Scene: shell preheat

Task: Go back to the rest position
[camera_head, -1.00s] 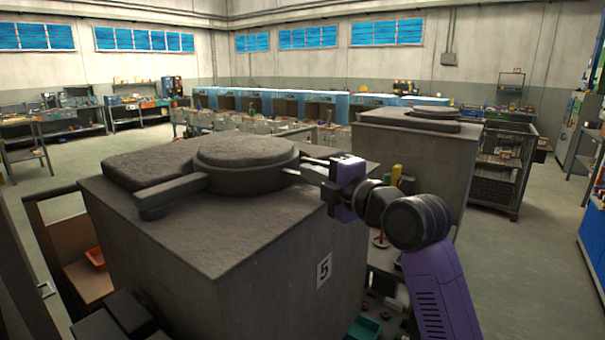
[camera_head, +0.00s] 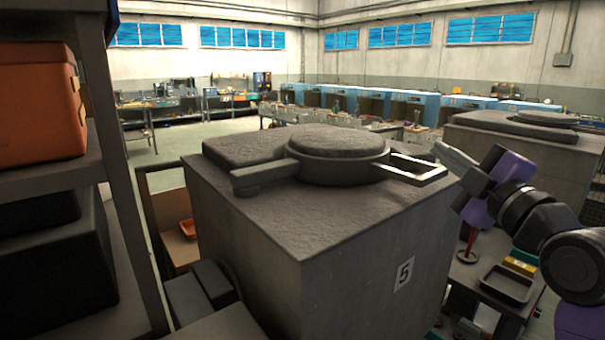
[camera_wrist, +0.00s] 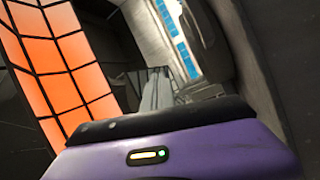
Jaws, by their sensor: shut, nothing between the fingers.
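My purple and black gripper (camera_head: 442,153) is at the right in the head view, shut and empty. Its fingertips point up and left, close to the right handle of the round lid (camera_head: 340,143) and seemingly apart from it. The lid sits on top of the grey furnace block (camera_head: 325,265) marked 5. The wrist view shows the purple gripper body (camera_wrist: 190,155) along the bottom.
A dark shelf (camera_head: 128,200) with an orange case (camera_head: 35,100) stands close at the left. A second grey block (camera_head: 500,145) and a low bench with a tray (camera_head: 507,284) are at the right. The wrist view shows an orange grid panel (camera_wrist: 50,60).

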